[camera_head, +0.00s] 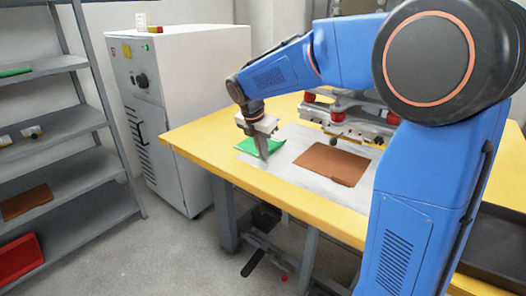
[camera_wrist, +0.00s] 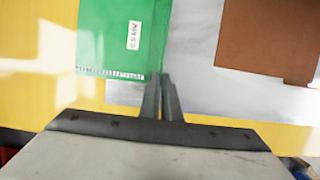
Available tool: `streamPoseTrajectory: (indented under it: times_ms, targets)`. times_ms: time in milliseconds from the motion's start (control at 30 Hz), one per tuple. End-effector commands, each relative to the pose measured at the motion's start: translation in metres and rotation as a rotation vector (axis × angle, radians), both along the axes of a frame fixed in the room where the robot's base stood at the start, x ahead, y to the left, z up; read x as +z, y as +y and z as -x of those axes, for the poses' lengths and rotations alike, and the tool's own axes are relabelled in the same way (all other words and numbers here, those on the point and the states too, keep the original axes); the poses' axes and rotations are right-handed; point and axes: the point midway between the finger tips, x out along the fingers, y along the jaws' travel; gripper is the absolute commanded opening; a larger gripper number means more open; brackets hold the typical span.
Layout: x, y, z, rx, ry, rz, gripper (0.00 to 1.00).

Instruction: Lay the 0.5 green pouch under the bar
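The green pouch (camera_head: 258,146) lies nearly flat at the left end of the pale metal work surface, partly over the yellow table top. In the wrist view the green pouch (camera_wrist: 110,40) shows a white label reading about 0.5 and a pale seam on its near edge. The metal bar (camera_head: 350,127), with red parts, stands at the back, partly hidden by my arm.
A brown pouch (camera_head: 331,164) lies on the pale metal plate (camera_head: 290,150), right of the green one. The yellow table (camera_head: 205,150) has bare room at its left. A white cabinet (camera_head: 185,100) and grey shelves (camera_head: 60,130) stand further left.

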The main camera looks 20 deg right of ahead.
Motion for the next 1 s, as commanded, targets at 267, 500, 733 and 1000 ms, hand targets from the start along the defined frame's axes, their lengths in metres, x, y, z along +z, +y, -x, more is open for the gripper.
streamPoseTrajectory:
  times_ms: [267,500,733,1000]
  targets:
    - [0.003,0.000,0.000,0.000,0.000,0.000,0.00]
    - [0.009,0.000,0.000,0.000,-0.001,-0.001,0.00]
    - [0.012,0.000,0.000,0.000,0.000,0.000,0.00]
    - [0.012,0.001,0.000,0.000,0.000,0.000,0.00]
